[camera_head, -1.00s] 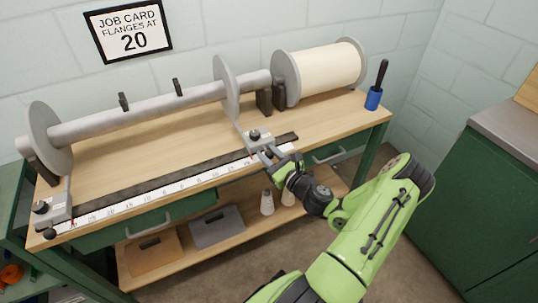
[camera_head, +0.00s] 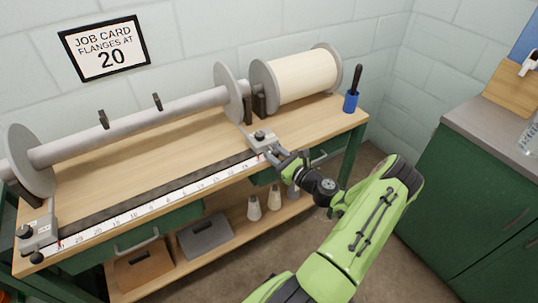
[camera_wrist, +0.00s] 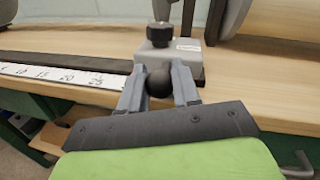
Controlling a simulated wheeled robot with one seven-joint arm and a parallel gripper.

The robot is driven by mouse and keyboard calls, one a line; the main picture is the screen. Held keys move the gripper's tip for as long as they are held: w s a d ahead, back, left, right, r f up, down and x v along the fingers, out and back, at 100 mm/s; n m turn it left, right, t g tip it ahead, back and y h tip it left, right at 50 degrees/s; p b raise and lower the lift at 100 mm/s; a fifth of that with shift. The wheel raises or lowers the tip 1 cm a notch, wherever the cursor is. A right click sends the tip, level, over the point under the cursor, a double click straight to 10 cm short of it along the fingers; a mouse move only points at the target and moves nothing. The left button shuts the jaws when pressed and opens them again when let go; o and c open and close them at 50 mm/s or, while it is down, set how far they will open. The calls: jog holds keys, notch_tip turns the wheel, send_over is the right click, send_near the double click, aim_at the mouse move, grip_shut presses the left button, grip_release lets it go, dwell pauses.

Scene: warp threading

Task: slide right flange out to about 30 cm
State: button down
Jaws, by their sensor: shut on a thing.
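The right flange (camera_head: 228,92) is a grey disc on the horizontal beam, close to the left of the black bearing stand. Its grey arm runs down to a carriage (camera_head: 262,141) with a black top knob, at the right end of the white scale (camera_head: 150,207). My gripper (camera_head: 281,160) is shut on the carriage's black ball knob; in the wrist view the two fingers flank this ball knob (camera_wrist: 159,83). The carriage (camera_wrist: 167,50) stands just beyond it, past the readable 25 mark. The exact reading is hidden.
The left flange (camera_head: 30,160) and its carriage (camera_head: 38,234) stand at the bench's left end. A cream spool (camera_head: 306,76) is right of the right flange. A blue cup (camera_head: 351,101) stands at the bench's right end. The job card (camera_head: 104,47) reads 20.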

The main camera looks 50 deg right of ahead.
jog(key=shift+a, duration=0.1)
jog(key=c, duration=0.9)
grip_release()
jog(key=shift+o, duration=0.2)
jog(key=s+a+p, duration=0.1)
jog(key=s+p, duration=0.1)
jog(key=s, duration=1.3)
jog(key=shift+s+a+p, duration=0.25)
jog(key=shift+s+p, duration=0.1)
